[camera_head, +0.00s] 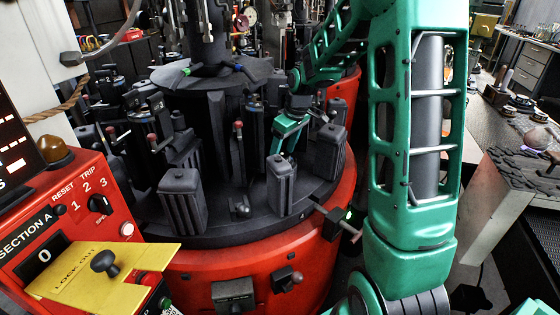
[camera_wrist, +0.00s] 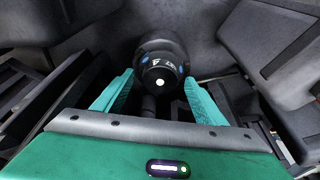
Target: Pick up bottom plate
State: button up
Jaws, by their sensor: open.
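My gripper (camera_wrist: 159,82) is open in the wrist view, with its two teal fingers apart. A dark round knob-like part (camera_wrist: 165,52) with small pale marks and a bright spot shows between and beyond the fingertips. I cannot tell whether the fingers touch it. In the head view my gripper (camera_head: 279,146) reaches down among the dark moulds on the rotary table (camera_head: 235,222), behind a ribbed block (camera_head: 281,186). Its fingertips are partly hidden there. I cannot make out for sure which dark part is the bottom plate.
Dark mould blocks stand close around my gripper, including one at left (camera_head: 182,200) and one at right (camera_head: 330,152). A central black column (camera_head: 212,110) rises behind. A red control panel (camera_head: 75,225) with a yellow lock-out plate (camera_head: 100,272) stands front left. A grey workbench (camera_head: 510,150) is at right.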

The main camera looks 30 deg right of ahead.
aim_at(283, 154)
jog(key=c, duration=1.4)
jog(key=shift+o, duration=0.2)
jog(key=shift+r, duration=0.1)
notch_tip(283, 154, up, 10)
